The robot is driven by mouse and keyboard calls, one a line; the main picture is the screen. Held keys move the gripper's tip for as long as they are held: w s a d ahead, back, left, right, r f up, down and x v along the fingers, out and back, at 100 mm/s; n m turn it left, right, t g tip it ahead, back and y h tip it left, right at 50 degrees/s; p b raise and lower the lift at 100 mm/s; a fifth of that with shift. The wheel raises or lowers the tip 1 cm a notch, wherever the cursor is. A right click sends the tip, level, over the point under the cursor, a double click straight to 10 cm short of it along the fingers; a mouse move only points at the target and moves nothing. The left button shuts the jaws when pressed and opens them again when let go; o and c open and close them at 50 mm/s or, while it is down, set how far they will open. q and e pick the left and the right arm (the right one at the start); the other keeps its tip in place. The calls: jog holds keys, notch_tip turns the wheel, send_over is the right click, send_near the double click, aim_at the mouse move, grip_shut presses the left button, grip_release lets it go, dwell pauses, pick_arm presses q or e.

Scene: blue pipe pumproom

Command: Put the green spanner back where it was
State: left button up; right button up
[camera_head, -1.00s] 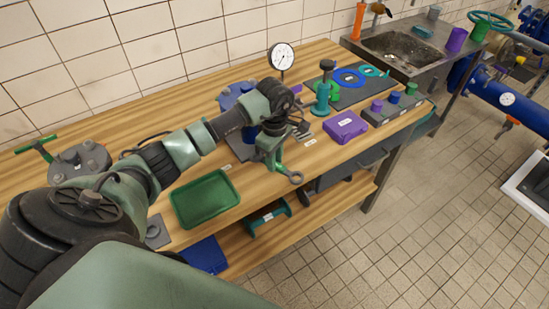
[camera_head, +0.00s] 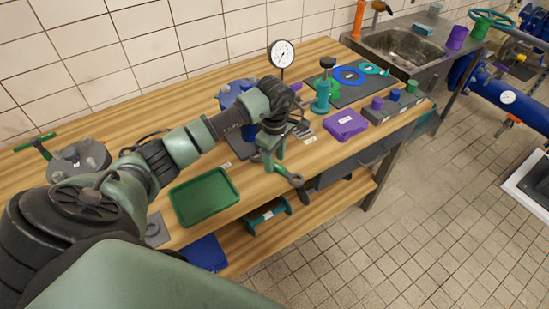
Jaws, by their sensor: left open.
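The green spanner (camera_head: 287,173) shows at the front edge of the wooden bench, right of the green tray. Its ring end points to the lower right, at or over the edge. My left gripper (camera_head: 271,153) is open, pointing down just above and behind the spanner's upper end. The gripper hides that end, and I cannot tell whether the fingers touch it. My right gripper is not in view.
The green tray (camera_head: 205,198) lies left of the spanner. A purple box (camera_head: 345,125) and a dark block with coloured knobs (camera_head: 394,108) stand to the right. A dial gauge (camera_head: 283,54) rises behind my arm. An open shelf (camera_head: 270,232) runs below.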

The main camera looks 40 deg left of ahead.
aim_at(275, 164)
pick_arm(q)
notch_tip(275, 164, up, 12)
jog(key=b, duration=0.4)
jog(key=shift+r, duration=0.25)
